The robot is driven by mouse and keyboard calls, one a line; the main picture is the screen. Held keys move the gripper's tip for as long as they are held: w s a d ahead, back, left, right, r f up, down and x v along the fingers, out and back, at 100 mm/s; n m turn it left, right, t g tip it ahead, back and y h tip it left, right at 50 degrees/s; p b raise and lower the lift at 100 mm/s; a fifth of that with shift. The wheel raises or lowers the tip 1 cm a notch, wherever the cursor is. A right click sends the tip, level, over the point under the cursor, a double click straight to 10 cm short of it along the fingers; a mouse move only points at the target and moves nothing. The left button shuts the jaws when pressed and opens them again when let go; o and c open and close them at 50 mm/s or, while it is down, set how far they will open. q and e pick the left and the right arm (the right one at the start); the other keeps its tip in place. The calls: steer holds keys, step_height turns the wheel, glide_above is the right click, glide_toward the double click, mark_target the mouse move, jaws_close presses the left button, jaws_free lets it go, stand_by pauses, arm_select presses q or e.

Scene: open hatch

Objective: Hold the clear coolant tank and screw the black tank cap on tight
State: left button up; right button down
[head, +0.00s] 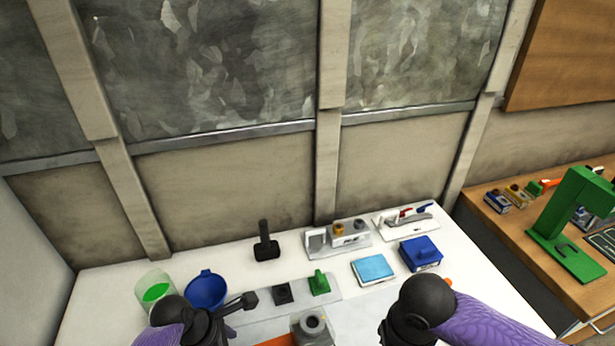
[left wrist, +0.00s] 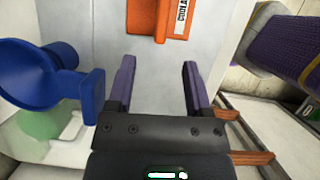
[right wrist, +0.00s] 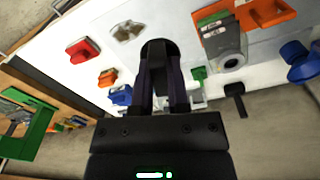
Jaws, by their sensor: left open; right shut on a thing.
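The coolant tank (head: 312,325) appears as a grey body with a round neck at the bottom edge of the head view. It also shows in the right wrist view (right wrist: 225,48), right of my right gripper. An orange part with partly cut-off lettering (left wrist: 172,18) lies beyond my left fingers in the left wrist view. My left gripper (left wrist: 157,68) is open and empty, apart from that part. My right gripper (right wrist: 160,72) is shut on a black round thing, seemingly the tank cap (right wrist: 158,50), apart from the tank. The head view hides the right fingers behind the wrist.
A blue funnel (head: 206,290) and a jar of green liquid (head: 156,288) stand left. A black hammer-like tool (head: 265,245), a green block (head: 319,283), a light blue pad (head: 373,270) and a blue box (head: 420,253) lie behind. A wooden bench (head: 530,215) is right.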

arm_select(q)
steer(key=b+x, duration=1.1)
steer(key=shift+s+a+b, duration=0.15)
steer(key=shift+b, duration=0.2)
jaws_close()
stand_by(1.1)
steer(key=shift+s, duration=0.1)
stand_by(0.4)
steer(key=shift+r+p, duration=0.1)
steer(key=shift+p, duration=0.65)
stand_by(1.3)
